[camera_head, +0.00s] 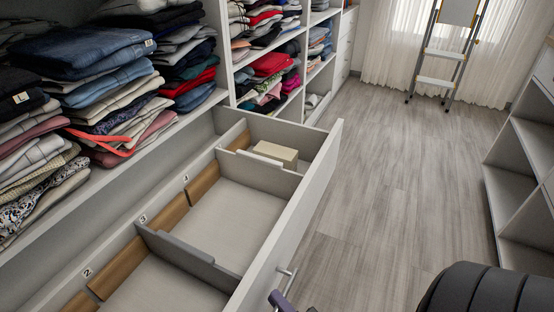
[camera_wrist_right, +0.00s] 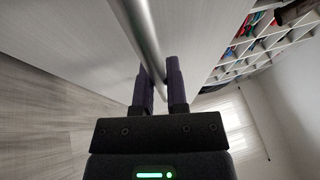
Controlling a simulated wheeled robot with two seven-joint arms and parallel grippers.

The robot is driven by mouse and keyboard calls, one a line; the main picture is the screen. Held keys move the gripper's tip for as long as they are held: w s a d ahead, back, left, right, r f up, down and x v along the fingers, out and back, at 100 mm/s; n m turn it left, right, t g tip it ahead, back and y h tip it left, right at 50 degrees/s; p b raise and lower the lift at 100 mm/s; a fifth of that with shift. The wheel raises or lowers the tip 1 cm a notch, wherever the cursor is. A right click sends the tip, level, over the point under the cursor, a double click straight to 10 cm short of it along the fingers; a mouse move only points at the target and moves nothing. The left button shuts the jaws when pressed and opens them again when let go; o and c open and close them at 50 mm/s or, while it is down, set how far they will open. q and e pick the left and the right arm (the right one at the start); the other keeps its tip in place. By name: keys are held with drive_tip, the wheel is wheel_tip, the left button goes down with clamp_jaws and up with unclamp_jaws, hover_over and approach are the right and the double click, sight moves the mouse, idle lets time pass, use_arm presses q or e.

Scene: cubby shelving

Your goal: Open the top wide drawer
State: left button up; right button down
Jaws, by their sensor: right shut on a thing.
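The wide drawer (camera_head: 290,222) is pulled out from the shelving at the left in the head view, and its inside shows, split into numbered compartments. Its metal bar handle (camera_head: 288,279) is on the outer front face near the bottom edge. My right gripper (camera_head: 280,300) is at this handle, mostly cut off by the frame edge. In the right wrist view, the handle (camera_wrist_right: 143,35) runs between the two dark fingers of the right gripper (camera_wrist_right: 160,85), which is shut on it. My left gripper is not in view.
A pale box (camera_head: 275,153) lies in the far compartment. Folded clothes (camera_head: 95,75) fill the shelves above. A ladder (camera_head: 440,65) stands by the curtains, and low white shelving (camera_head: 520,160) lines the right. The wooden floor (camera_head: 390,180) between is clear.

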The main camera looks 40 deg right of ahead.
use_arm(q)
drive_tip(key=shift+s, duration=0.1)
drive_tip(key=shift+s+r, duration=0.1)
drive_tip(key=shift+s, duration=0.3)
use_arm(e)
drive_tip(key=c, duration=0.6)
unclamp_jaws()
drive_tip(key=shift+c, duration=0.2)
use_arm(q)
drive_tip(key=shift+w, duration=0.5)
use_arm(e)
drive_tip(key=v, duration=1)
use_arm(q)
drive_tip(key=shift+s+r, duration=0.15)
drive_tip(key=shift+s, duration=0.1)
